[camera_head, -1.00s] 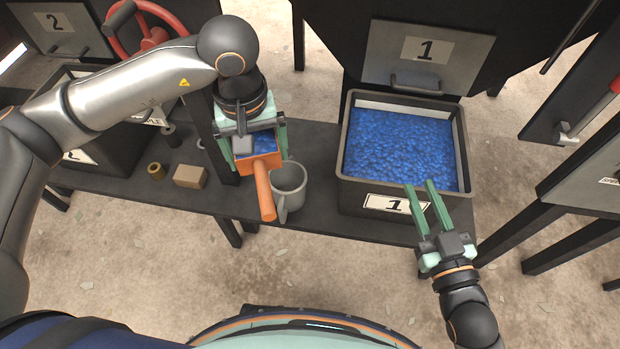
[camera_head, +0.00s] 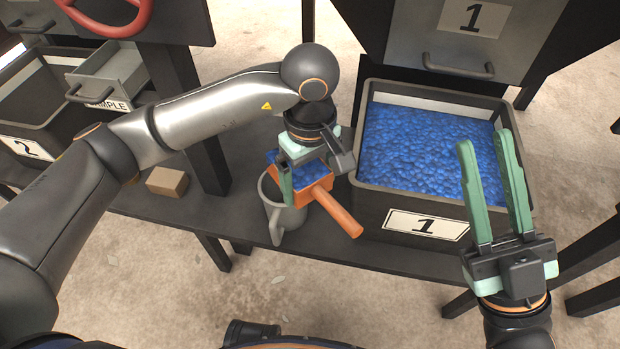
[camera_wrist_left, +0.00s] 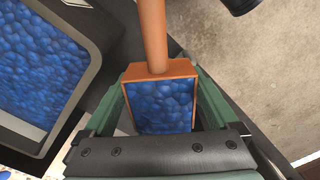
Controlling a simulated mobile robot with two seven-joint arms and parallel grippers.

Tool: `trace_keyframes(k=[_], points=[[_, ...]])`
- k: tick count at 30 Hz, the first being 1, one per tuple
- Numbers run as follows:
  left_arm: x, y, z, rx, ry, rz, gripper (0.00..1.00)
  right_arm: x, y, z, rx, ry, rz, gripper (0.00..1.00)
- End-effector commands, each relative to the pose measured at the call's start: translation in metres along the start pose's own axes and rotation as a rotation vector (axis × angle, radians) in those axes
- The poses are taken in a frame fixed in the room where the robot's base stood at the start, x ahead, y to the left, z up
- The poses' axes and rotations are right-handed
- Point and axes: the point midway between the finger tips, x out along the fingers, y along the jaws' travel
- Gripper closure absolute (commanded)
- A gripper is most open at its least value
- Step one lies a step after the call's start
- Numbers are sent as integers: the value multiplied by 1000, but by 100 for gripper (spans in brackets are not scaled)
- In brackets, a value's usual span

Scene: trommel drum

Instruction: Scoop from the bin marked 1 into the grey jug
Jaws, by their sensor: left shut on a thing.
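My left gripper (camera_head: 308,168) is shut on an orange scoop (camera_head: 318,187), gripping it by its box-shaped head. The scoop is filled with blue pieces, and its handle points down to the right. In the left wrist view the scoop (camera_wrist_left: 160,70) sits between the green fingers, upright and full. The grey jug (camera_head: 283,210) stands on the bench, partly hidden beneath the scoop and gripper. The bin marked 1 (camera_head: 428,224) holds many blue pieces and stands to the right of the jug. My right gripper (camera_head: 490,195) is open and empty, in front of the bin's right side.
A cardboard-coloured block (camera_head: 167,182) lies on the bench at left. The bin marked 2 (camera_head: 40,150) and an open drawer labelled sample (camera_head: 108,80) are further left. A dark post (camera_head: 192,120) stands behind my left arm. A red wheel (camera_head: 120,25) is at the top left.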

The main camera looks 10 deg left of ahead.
Motion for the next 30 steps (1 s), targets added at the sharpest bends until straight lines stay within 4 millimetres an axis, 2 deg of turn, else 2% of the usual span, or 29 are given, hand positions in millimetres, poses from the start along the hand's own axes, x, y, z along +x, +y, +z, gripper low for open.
trace_keyframes(k=[19, 21, 30], points=[[66, 0, 0, 3, -2, 1, 69, -28, -18, 32, -24, -28, -15, 70], [54, 0, -4, -5, -61, 0, 69, -18, -14, 25, -21, -35, -15, 70], [30, 0, -18, -6, -375, 0, 69, -1, -1, 2, 1, -4, 2, 70]])
